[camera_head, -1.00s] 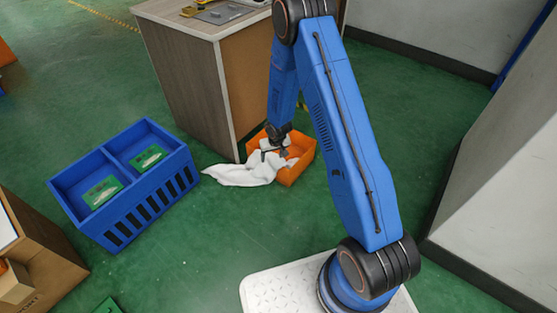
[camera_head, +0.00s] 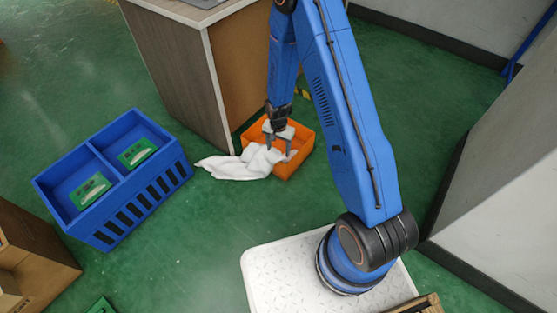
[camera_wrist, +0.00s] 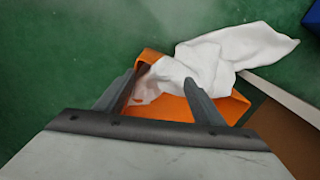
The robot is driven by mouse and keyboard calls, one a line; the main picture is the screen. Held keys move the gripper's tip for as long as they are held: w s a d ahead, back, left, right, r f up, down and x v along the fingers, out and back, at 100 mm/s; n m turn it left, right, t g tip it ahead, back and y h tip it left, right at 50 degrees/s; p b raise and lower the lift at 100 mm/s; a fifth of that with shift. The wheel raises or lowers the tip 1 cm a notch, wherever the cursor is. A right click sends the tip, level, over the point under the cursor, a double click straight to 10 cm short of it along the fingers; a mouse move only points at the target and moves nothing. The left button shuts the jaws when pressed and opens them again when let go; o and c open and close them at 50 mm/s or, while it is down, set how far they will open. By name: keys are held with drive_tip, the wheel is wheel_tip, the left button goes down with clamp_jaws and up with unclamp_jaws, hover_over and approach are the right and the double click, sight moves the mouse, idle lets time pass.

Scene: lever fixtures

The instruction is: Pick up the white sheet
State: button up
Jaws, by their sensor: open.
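The white sheet (camera_head: 241,165) lies crumpled, partly in a small orange bin (camera_head: 305,137) and partly draped over its rim onto the green floor, toward the left in the head view. In the wrist view the sheet (camera_wrist: 232,52) spreads from the orange bin (camera_wrist: 165,107) to the upper right. My gripper (camera_head: 279,143) points down at the bin. In the wrist view my gripper (camera_wrist: 160,85) has its two fingers apart, with part of the sheet showing between and beyond the fingertips. Whether the fingers touch the sheet I cannot tell.
A wood-panelled cabinet (camera_head: 180,75) stands right behind the bin. A blue two-compartment crate (camera_head: 115,178) with green-and-white items stands on the floor at left. Cardboard boxes (camera_head: 35,255) are at lower left. A grey wall block (camera_head: 500,190) is at right. Floor between crate and my base is clear.

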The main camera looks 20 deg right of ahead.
drive_tip(key=shift+f, duration=2.75)
clamp_jaws()
drive_tip(key=shift+r, duration=0.1)
wheel_tip(320, 180, up, 12)
wheel_tip(320, 180, up, 36)
idle(0.3)
